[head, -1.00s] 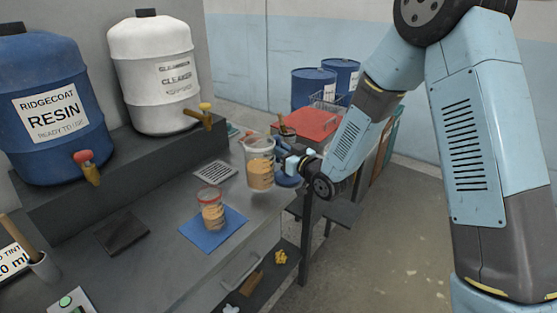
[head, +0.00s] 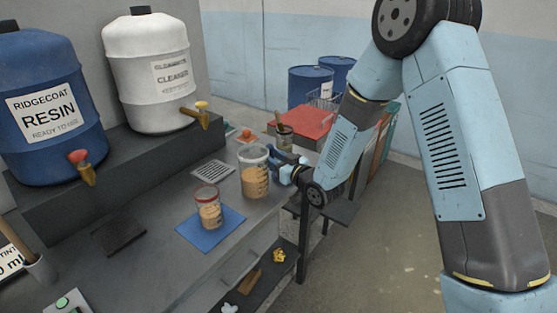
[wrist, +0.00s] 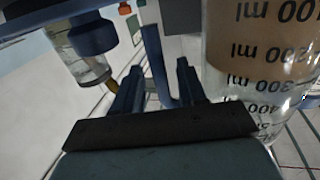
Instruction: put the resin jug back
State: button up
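The resin jug (head: 254,178) is a clear measuring jug with tan resin in its lower part. It stands upright on the grey bench, right of the grate, near the bench's right edge. It also fills the right of the wrist view (wrist: 262,60), appearing upside down. My gripper (head: 281,166) is at the jug's right side. In the wrist view my gripper (wrist: 158,82) has its fingers apart, with a narrow blue-grey bar between them, apparently the jug's handle (wrist: 158,62). A light gap shows between the left finger and the bar.
A small red-rimmed cup of resin (head: 208,212) stands on a blue mat (head: 228,229) in front of the jug. A dark metal grate (head: 212,171) lies to the left. Another small container (head: 285,139) stands behind my gripper. Drums stand on the raised shelf.

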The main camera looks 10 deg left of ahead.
jog(key=v, duration=1.2)
jog(key=shift+w+d+r, duration=0.1)
jog(key=w+d+r+m+h, duration=0.2)
jog(key=d+r+h, duration=0.4)
jog(key=d, duration=0.4)
jog(key=w+d+r+m+h, duration=0.1)
jog(key=d+r+m+h, duration=0.1)
jog(key=d+r+h, duration=0.45)
jog(key=s+d+r+m+g+h, duration=0.1)
jog(key=s+d+r+m+g, duration=0.1)
jog(key=s+d+r, duration=0.3)
jog(key=s+d+r+m+g+h, duration=0.1)
jog(key=s+d+r+m, duration=0.4)
jog(key=s+d, duration=0.7)
jog(key=s+g, duration=0.1)
jog(key=s, duration=0.6)
jog(key=shift+s+g, duration=0.2)
jog(key=shift+g, duration=0.1)
